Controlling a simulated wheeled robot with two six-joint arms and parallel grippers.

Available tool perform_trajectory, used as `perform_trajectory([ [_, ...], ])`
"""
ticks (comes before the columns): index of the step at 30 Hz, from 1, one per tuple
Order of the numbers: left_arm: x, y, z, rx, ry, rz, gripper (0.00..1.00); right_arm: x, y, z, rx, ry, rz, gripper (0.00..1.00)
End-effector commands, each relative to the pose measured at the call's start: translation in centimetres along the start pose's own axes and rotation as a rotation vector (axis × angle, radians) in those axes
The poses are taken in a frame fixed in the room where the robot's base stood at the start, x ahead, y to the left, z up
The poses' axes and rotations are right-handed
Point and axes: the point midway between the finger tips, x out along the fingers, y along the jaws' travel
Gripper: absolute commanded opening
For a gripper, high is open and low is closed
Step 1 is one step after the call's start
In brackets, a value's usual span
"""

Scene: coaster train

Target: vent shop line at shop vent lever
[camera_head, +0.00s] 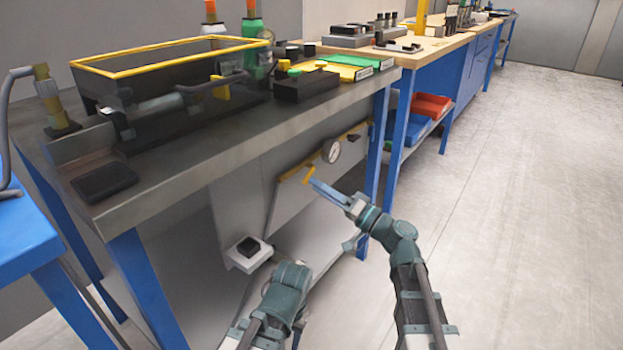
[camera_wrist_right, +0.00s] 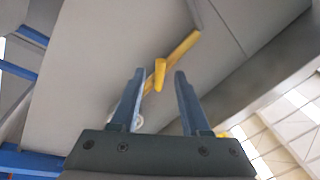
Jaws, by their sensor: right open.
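The vent lever is a small yellow handle (camera_head: 309,175) on the grey panel under the bench, just below and left of a round white gauge (camera_head: 331,151). My right gripper (camera_head: 314,184) points at it with its blue fingers, with the tips close to the handle. In the right wrist view, the yellow handle (camera_wrist_right: 160,74) shows between the open fingertips of the right gripper (camera_wrist_right: 160,80). I cannot tell whether they touch it. My left arm shows at the lower middle of the head view, but its fingers are not visible.
The grey bench (camera_head: 190,172) with blue legs overhangs the panel. It carries a yellow-rimmed black tray (camera_head: 97,92) and bottles. A white box with a black top (camera_head: 248,250) sits low on the panel's left. The floor (camera_head: 510,210) at right is clear.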

Motion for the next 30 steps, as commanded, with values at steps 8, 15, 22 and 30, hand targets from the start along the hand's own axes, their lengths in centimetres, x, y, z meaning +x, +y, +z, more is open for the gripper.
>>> perform_trajectory([
  [8,-0.7,-0.1,0.1,0.000,-0.001,0.000,0.47,2.7,0.0,0.0,0.000,-0.001,-0.001,0.46],
  [15,-0.7,-0.1,0.1,0.000,-0.001,0.000,0.47,3.0,0.0,0.0,0.000,0.000,0.000,0.46],
  [22,-0.7,-0.1,0.0,0.000,0.000,0.000,0.47,3.0,0.0,0.0,0.000,0.000,0.000,0.26],
  [30,-0.7,-0.1,0.0,0.000,0.000,0.000,0.47,3.0,0.0,0.0,0.000,0.000,0.000,0.00],
])
